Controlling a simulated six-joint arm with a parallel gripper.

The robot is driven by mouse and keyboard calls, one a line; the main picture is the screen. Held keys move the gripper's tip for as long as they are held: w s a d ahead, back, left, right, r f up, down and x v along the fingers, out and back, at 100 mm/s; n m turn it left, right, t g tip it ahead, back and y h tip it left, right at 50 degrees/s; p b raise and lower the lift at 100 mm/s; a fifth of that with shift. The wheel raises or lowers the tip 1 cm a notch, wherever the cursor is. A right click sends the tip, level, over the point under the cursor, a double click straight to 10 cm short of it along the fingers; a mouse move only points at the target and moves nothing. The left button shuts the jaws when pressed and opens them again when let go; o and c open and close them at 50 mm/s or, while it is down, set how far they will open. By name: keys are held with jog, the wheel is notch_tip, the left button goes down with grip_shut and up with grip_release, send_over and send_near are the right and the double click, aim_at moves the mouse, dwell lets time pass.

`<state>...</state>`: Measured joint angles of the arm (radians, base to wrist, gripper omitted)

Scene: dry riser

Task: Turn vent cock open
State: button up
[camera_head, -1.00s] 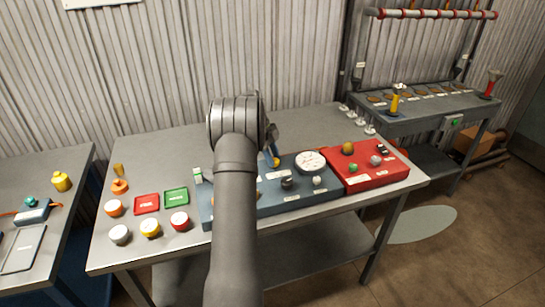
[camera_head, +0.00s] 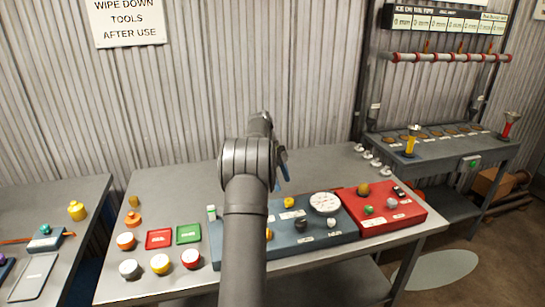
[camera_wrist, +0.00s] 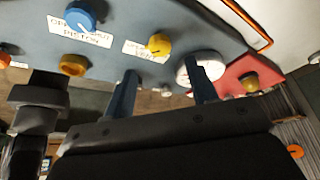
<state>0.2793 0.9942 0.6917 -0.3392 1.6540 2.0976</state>
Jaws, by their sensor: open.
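A small yellow knob (camera_head: 289,202) stands on the blue-grey panel (camera_head: 340,236), left of the round white gauge (camera_head: 325,203). In the wrist view the yellow knob (camera_wrist: 158,43) has a white label beside it, too blurred to read surely; it may be the vent cock. My gripper (camera_wrist: 164,74) is open and empty, its two blue fingers apart, with the knob beyond and between the fingertips in the picture. In the head view my gripper (camera_head: 283,172) is mostly hidden by my arm, with blue fingers showing above the panel.
A blue knob (camera_wrist: 80,16) and an orange-yellow knob (camera_wrist: 73,65) sit nearby on the panel. A red box (camera_head: 380,212) with several knobs adjoins it on the right. Red and green trays (camera_head: 189,234) and several jars stand left. The bench behind the panel is clear.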

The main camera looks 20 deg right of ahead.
aim_at(288, 199)
jog(key=v, duration=1)
jog(key=shift+a+r, duration=0.15)
jog(key=shift+r, duration=0.1)
jog(key=shift+w, duration=0.1)
jog(key=shift+f, duration=0.1)
jog(key=x, duration=1.7)
